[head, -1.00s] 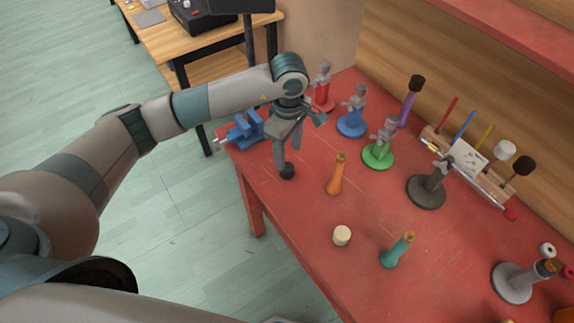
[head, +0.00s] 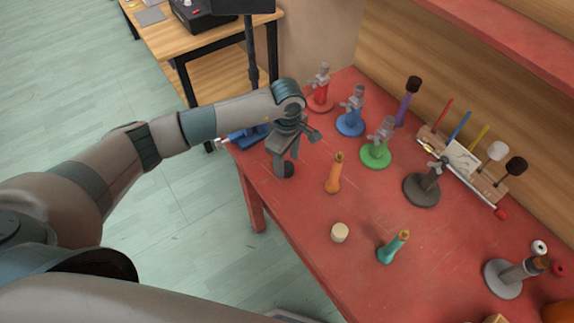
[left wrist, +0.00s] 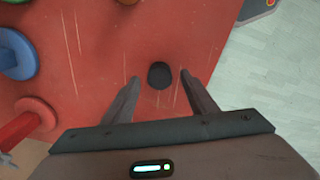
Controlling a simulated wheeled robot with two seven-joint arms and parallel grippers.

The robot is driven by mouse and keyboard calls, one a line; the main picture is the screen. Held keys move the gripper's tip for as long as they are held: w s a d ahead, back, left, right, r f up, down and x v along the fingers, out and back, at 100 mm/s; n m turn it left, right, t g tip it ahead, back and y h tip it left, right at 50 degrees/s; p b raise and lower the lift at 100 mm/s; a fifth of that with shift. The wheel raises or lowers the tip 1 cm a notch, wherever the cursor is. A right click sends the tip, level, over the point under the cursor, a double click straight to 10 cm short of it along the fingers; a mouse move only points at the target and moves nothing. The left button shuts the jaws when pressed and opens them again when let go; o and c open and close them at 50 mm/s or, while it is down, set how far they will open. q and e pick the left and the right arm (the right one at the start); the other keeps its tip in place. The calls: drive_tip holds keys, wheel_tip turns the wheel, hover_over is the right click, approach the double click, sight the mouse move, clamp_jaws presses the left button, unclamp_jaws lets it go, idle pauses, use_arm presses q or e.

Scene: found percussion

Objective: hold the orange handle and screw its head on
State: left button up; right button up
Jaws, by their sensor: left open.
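The orange handle (head: 334,175) stands upright on the red table, apart from and to the right of my left gripper (head: 286,166). A small dark round head (head: 286,171) is on the table below that gripper. In the left wrist view the dark head (left wrist: 160,75) shows between the fingertips of my open left gripper (left wrist: 159,80), with a gap on each side. A cream round head (head: 340,232) lies loose near the table's front edge. A teal handle (head: 392,248) stands to its right. My right gripper is not in view.
Red, blue (head: 350,122), green (head: 376,152) and dark grey (head: 422,188) stands are behind the handle. A blue vise (head: 247,135) is at the left table corner. A rack (head: 465,165) with mallets stands against the back wall.

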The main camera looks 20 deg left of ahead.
use_arm(q)
drive_tip(key=shift+f+p, duration=0.3)
drive_tip(key=shift+f, duration=0.95)
drive_tip(key=shift+c, duration=0.7)
drive_tip(key=c, duration=0.9)
